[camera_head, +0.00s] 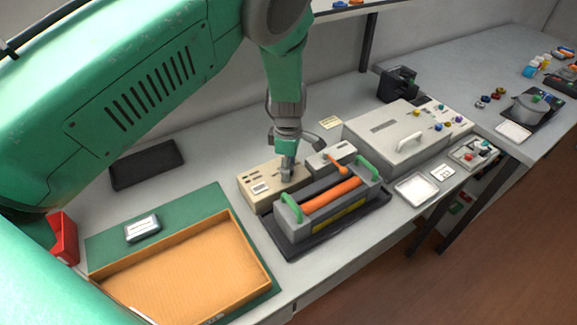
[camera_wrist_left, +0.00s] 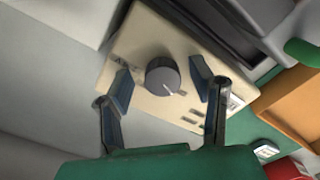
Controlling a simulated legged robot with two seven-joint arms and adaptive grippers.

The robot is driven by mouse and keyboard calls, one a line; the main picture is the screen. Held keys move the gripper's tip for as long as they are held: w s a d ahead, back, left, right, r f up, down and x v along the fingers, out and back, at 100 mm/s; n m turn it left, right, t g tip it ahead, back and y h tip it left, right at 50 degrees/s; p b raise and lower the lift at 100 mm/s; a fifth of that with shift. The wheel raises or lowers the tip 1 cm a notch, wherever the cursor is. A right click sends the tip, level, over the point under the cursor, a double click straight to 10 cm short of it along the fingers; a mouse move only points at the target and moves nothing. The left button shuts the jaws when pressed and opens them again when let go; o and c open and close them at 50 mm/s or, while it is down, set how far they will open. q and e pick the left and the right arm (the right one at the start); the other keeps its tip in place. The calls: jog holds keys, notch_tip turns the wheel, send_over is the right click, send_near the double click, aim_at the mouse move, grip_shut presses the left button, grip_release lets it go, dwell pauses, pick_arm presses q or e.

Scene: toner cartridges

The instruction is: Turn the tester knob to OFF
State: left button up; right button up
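The tester (camera_head: 259,192) is a beige box on the bench, left of and behind the toner cartridge. Its round dark grey knob (camera_wrist_left: 163,76) shows in the wrist view, with a white pointer mark toward the lower right of that picture. Printed labels sit around it, too blurred to read surely. My left gripper (camera_head: 288,168) points down over the tester and hides the knob in the head view. In the wrist view the left gripper (camera_wrist_left: 161,80) is open, one finger on each side of the knob, with visible gaps. My right gripper is not in view.
A toner cartridge (camera_head: 332,201) with green handles and an orange roller lies on a black tray close to the tester. An empty cardboard-coloured tray (camera_head: 262,262) is at the front left. A large beige machine (camera_head: 385,135) stands to the right.

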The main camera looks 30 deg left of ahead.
pick_arm(q)
jog(key=shift+r, duration=0.1)
notch_tip(320, 180, up, 12)
dwell(0.5)
jog(key=shift+f, duration=0.2)
